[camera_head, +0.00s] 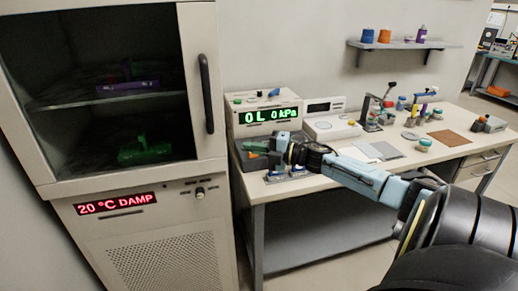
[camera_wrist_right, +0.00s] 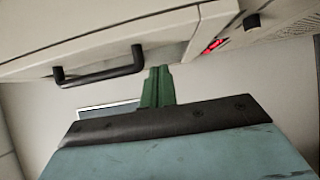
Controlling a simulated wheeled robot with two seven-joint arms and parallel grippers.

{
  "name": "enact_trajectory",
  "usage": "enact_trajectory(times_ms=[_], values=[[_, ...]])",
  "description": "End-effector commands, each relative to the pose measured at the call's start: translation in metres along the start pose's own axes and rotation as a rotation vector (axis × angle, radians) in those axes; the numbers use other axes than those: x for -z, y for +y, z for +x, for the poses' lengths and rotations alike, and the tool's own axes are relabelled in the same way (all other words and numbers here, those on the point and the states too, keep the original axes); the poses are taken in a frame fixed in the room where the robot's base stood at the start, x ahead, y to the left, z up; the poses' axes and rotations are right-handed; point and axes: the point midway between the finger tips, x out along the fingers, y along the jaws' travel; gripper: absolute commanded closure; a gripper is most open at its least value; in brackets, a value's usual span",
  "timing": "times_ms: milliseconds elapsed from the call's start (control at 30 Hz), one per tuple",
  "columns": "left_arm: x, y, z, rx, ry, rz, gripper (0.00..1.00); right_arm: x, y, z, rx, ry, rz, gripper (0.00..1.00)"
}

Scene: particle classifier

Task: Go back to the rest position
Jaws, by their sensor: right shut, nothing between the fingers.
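My right arm reaches in from the right in the head view. Its right gripper (camera_head: 258,146) is over the left end of the workbench, in front of the pressure device. In the right wrist view the green fingers of the right gripper (camera_wrist_right: 158,82) are together, with nothing between them. The cabinet door handle (camera_wrist_right: 100,68) shows beyond them, apart from the fingers. My left gripper is not in either view.
The tall cabinet (camera_head: 190,115) stands at the left, with a purple item (camera_head: 128,86) and a green item (camera_head: 145,151) inside. The pressure device (camera_head: 266,117) reads "0 kPa". The workbench (camera_head: 330,182) holds a scale (camera_head: 331,126), a brown mat (camera_head: 450,138) and several small items.

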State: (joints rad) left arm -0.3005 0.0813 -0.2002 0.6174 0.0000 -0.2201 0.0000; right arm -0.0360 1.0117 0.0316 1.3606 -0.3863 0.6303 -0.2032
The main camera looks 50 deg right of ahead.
Motion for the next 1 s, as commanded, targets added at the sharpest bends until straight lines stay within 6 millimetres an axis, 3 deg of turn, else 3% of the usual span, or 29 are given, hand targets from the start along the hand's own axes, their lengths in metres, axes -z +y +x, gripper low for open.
enact_trajectory(times_ms=[133,433,567,667,767,867,1000], values=[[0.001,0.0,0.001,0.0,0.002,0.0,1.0,-0.004,-0.001,-0.012,0.003,0.001,0.001,1.0],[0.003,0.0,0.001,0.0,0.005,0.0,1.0,-0.005,-0.001,-0.016,0.001,0.001,0.002,1.0],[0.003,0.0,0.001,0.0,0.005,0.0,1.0,-0.008,-0.022,-0.019,0.012,-0.04,0.054,1.0],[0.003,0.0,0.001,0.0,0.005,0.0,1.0,-0.014,-0.069,-0.029,0.041,-0.137,0.168,1.0],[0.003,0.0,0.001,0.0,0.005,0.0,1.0,-0.014,-0.139,-0.047,0.09,-0.271,0.327,1.0],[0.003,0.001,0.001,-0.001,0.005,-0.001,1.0,-0.002,-0.212,-0.07,0.155,-0.411,0.488,1.0],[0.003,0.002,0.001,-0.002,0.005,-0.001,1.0,0.034,-0.308,-0.107,0.26,-0.589,0.687,1.0]])
